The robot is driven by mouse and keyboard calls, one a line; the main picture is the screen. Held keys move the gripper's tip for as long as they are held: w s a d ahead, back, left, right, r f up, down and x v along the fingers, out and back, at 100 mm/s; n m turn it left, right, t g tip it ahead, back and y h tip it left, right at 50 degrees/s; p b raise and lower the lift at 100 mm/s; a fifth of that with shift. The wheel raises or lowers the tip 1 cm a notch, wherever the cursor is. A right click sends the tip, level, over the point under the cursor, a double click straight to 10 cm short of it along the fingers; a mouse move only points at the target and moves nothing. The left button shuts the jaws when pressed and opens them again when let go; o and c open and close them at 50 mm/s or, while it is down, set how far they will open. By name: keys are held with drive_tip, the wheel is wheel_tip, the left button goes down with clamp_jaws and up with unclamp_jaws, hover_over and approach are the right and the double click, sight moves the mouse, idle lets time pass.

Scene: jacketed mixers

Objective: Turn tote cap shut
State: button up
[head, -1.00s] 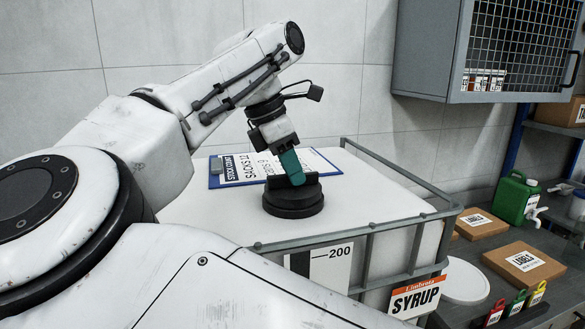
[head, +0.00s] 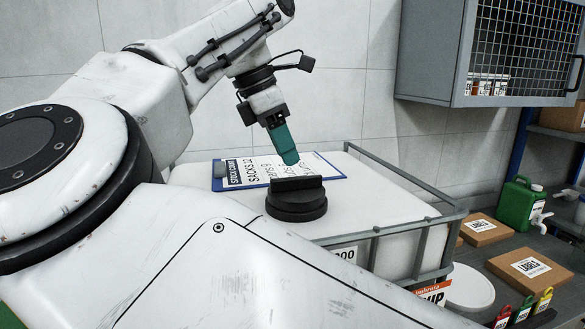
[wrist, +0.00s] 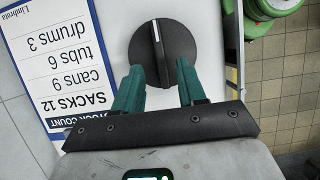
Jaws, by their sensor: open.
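The black tote cap (head: 297,204) sits on top of the white tote (head: 385,205), with a raised grip bar across it. In the wrist view the round cap (wrist: 178,38) shows a pale line along its bar, which runs roughly up and down the picture. My gripper (head: 290,162) has teal fingers and is above the cap, clear of it. In the wrist view my gripper (wrist: 160,72) is open, its two fingers apart at the cap's near edge with nothing between them.
A blue clipboard (head: 335,176) with a stock count sheet lies on the tote behind the cap. A grey rail (head: 405,180) edges the tote top. A green jerrycan (head: 518,203) and cardboard boxes (head: 530,266) stand on the right bench. A mesh cabinet (head: 430,50) hangs above.

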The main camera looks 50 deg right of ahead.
drive_tip(key=shift+v, duration=2.6)
